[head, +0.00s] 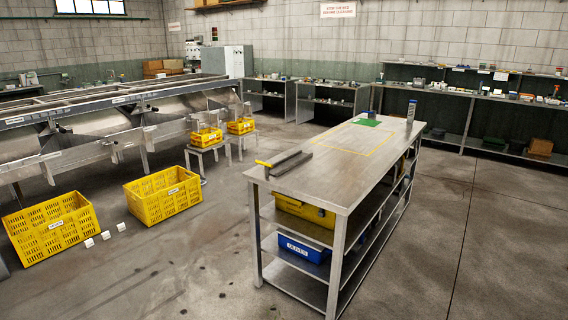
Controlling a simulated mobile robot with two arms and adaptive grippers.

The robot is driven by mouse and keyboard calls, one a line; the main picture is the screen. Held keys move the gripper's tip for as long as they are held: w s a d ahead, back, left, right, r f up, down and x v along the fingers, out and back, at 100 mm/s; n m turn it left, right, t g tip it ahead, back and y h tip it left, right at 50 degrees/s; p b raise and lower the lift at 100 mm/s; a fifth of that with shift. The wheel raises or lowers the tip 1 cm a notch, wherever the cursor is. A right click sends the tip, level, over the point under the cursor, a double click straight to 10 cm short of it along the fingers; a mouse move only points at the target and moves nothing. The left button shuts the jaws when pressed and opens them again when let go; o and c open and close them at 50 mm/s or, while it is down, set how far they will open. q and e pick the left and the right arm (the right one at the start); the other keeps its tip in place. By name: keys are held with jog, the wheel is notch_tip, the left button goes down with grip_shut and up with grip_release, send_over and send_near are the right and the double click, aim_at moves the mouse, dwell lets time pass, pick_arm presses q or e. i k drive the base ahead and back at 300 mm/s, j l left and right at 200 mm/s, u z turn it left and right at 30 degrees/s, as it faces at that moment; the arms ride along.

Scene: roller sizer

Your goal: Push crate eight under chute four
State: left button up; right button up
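The sizer (95,105) is a long steel machine with sloping chutes at the left. A large yellow crate (52,228) stands on the floor at the far left, and a second large yellow crate (164,194) stands right of it, in front of the machine. Two smaller-looking yellow crates, a nearer one (206,138) and a farther one (241,126), sit on low metal stands beside the chute side. The crate and chute labels are too small to read, so I cannot tell which is crate eight or chute four. Neither gripper is in view.
A steel workbench (340,178) fills the middle right, with a yellow-handled tool and a green mat (367,122) on top. A blue bin (303,247) is on its shelf. Small white markers (105,235) lie near the large crates. Floor between crates and bench is open.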

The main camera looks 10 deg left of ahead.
aim_at(189, 186)
jog(key=i+u, duration=0.5)
jog(key=i+l+u, duration=0.15)
jog(key=i+u, duration=0.3)
